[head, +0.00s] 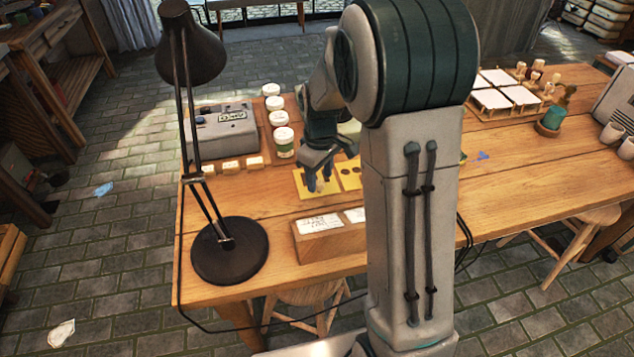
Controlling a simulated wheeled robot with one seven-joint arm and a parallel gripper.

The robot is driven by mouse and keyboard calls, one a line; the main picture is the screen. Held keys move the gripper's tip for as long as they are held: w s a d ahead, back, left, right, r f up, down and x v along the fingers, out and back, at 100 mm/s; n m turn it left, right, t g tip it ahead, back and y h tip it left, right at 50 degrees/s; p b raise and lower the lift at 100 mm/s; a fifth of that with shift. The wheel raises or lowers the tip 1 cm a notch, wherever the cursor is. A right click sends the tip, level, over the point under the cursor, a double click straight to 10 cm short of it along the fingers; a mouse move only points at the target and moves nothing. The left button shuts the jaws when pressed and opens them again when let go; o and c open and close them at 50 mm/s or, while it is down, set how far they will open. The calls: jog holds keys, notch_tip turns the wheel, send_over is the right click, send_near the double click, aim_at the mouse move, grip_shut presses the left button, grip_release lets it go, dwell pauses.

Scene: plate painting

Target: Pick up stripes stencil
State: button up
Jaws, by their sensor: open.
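Two yellow stencil cards lie on the wooden table. The left yellow card (318,200) is partly hidden by my gripper, and its cut-out pattern is too small and covered to tell if it is stripes. The right yellow card (351,181) shows dark round holes and is partly hidden by my arm. My gripper (319,184) points down over the left card with its fingers apart and nothing visible between them. I cannot tell whether the fingertips touch the card.
A black desk lamp (230,250) stands at the left front. A wooden holder with white cards (330,243) is in front of the stencils. White-lidded jars (283,140) and a grey machine (222,132) stand behind.

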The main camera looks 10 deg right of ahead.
aim_at(320, 182)
notch_tip(320, 182, down, 3)
jog(key=shift+w+f, duration=0.1)
jog(key=shift+f, duration=0.05)
jog(key=c, duration=1)
jog(key=shift+c, duration=0.2)
